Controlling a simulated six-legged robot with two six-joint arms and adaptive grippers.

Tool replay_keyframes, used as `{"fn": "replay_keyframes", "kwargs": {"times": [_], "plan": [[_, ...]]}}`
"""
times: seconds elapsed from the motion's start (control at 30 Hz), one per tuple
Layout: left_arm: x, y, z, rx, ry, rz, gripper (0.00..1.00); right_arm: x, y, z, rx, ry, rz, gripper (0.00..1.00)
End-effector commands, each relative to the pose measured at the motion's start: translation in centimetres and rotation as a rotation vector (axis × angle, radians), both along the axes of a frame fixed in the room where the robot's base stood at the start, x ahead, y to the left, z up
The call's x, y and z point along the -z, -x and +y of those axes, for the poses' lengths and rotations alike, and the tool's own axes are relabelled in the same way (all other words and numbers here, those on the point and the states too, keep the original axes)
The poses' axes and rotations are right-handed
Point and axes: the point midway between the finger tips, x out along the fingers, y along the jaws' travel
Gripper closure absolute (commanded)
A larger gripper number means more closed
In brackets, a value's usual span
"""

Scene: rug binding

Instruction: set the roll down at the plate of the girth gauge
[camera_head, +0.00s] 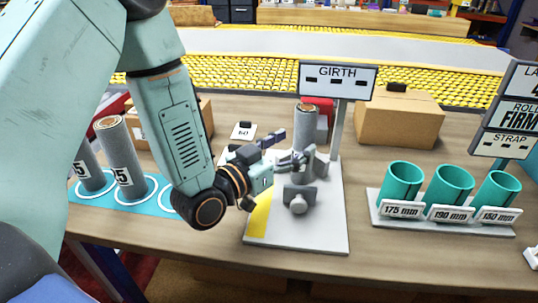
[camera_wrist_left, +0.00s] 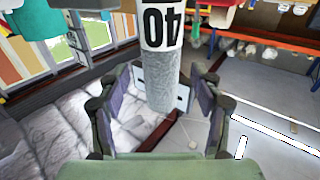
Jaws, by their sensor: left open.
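A grey roll (camera_head: 305,128) with a brown core stands upright at the girth gauge (camera_head: 300,215), under the GIRTH sign. Its lower part is hidden by my gripper and the gauge's grey parts, so its contact with the plate does not show. My left gripper (camera_head: 283,150) is open, just left of and in front of the roll. In the left wrist view the roll (camera_wrist_left: 161,88), with an upside-down "40" label, lies between the spread fingers of the left gripper (camera_wrist_left: 155,108), with gaps on both sides. My right gripper is not in view.
Grey rolls (camera_head: 122,160) stand on a blue ringed mat (camera_head: 90,207) at left, partly behind my arm. A rack of teal cups (camera_head: 450,185) with size labels is at right. A cardboard box (camera_head: 398,120) and a sign post (camera_head: 338,130) stand behind the gauge.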

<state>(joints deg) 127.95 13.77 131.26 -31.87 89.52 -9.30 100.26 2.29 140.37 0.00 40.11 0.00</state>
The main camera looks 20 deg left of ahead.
Motion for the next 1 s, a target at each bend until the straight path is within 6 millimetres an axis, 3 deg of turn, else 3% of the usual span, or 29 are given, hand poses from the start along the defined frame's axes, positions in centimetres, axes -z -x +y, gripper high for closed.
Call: {"fn": "replay_keyframes", "kwargs": {"times": [0.2,0.5,1.0], "plan": [[-0.1,2.9,1.2,-0.004,0.007,0.003,0.34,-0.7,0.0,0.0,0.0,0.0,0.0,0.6],[0.0,5.8,2.3,-0.003,0.003,0.004,0.34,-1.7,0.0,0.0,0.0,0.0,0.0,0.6],[0.1,7.1,2.7,0.001,0.0,0.0,0.34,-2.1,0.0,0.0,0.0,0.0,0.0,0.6]]}}
